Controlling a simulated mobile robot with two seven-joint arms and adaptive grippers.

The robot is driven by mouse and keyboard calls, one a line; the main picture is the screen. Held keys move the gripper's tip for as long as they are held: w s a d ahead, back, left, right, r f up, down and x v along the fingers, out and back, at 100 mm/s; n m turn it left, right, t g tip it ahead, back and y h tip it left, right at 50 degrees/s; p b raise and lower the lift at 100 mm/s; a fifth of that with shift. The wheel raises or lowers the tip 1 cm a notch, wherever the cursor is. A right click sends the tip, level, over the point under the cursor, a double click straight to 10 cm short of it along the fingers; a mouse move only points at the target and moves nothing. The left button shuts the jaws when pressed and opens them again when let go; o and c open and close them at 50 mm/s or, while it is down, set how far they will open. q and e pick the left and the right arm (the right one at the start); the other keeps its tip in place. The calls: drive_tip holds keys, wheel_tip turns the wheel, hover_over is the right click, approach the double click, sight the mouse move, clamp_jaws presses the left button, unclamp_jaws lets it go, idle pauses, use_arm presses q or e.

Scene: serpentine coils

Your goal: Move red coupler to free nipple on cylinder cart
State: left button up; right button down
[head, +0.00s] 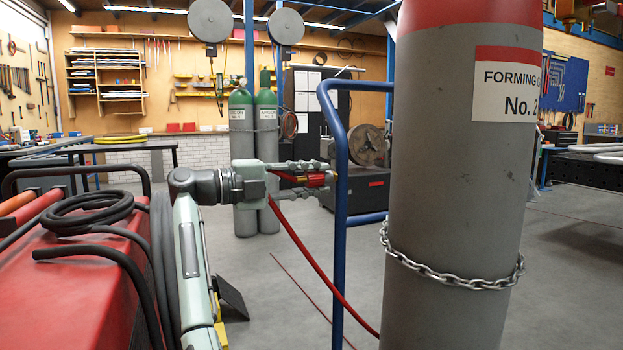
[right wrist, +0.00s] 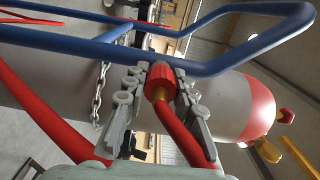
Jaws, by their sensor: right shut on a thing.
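My right gripper (head: 322,178) is shut on the red coupler (head: 314,180) and holds it in the air just left of the blue cart frame (head: 340,190). In the right wrist view the red ribbed coupler (right wrist: 160,77) sits between both fingers, with a brass end and a red hose (right wrist: 183,135) running from it. The hose (head: 300,247) hangs down to the lower right in the head view. I cannot make out the free nipple. My left gripper is not in view.
A chain (head: 450,278) wraps the cylinder. A red box with coiled dark hose (head: 90,212) is at the left. Two green-topped cylinders (head: 241,150) and a machine with a round chuck (head: 367,145) stand behind.

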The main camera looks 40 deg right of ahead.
drive_tip(key=c, duration=1.2)
unclamp_jaws()
drive_tip(key=shift+d, duration=0.15)
drive_tip(key=shift+o, duration=0.2)
drive_tip(key=v, duration=1.2)
